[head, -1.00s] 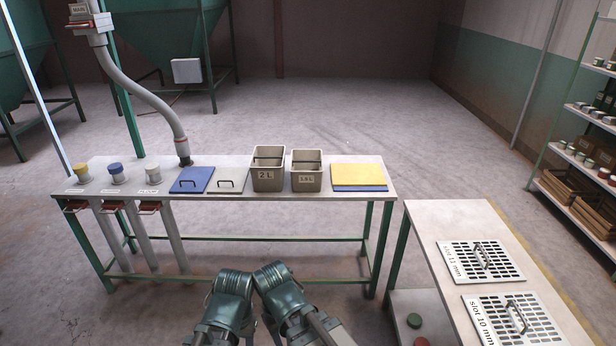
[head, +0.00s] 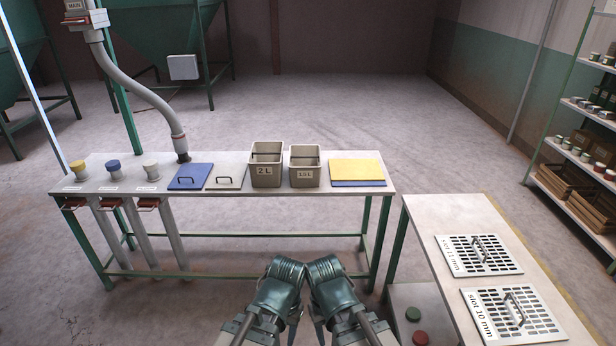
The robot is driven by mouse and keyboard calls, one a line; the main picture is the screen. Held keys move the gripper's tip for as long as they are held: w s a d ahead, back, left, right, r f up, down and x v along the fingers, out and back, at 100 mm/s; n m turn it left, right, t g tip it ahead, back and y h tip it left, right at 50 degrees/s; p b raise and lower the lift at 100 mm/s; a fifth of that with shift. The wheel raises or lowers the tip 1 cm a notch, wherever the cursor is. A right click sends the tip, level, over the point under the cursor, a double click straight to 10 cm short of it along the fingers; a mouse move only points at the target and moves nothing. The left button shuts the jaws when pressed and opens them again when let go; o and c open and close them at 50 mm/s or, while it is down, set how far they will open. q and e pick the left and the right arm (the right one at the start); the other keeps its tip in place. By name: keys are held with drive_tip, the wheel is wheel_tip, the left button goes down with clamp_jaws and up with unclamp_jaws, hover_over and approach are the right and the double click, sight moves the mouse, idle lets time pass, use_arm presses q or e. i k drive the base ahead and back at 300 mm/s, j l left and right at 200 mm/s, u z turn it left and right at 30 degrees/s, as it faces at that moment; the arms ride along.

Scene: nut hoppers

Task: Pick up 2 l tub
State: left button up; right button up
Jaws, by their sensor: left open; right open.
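The 2 l tub (head: 265,176) is a beige-grey open box with a "2 L" label and a dark handle across its top. It stands upright on the long table (head: 230,214), just left of a smaller tub marked 1.5 L (head: 304,178). My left gripper (head: 292,330) and my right gripper (head: 319,330) are at the bottom centre of the head view, side by side. Both are open and empty, well short of the table and apart from the tub. The arms partly hide their fingers.
Blue (head: 190,172) and grey (head: 223,184) lids with handles lie left of the tubs. Yellow and blue sheets (head: 357,169) lie to the right. A hose (head: 150,92) ends above the table. A side table (head: 455,215) with slotted plates stands at the right.

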sight(264, 160)
drive_tip(key=i+l+u, duration=0.15)
drive_tip(key=i, duration=0.35)
drive_tip(key=i+l+u, duration=0.15)
drive_tip(key=i, duration=0.4)
drive_tip(key=i+l+u, duration=0.15)
drive_tip(key=i, duration=0.35)
drive_tip(key=i+l+u, duration=0.15)
drive_tip(key=i, duration=0.35)
drive_tip(key=l, duration=0.1)
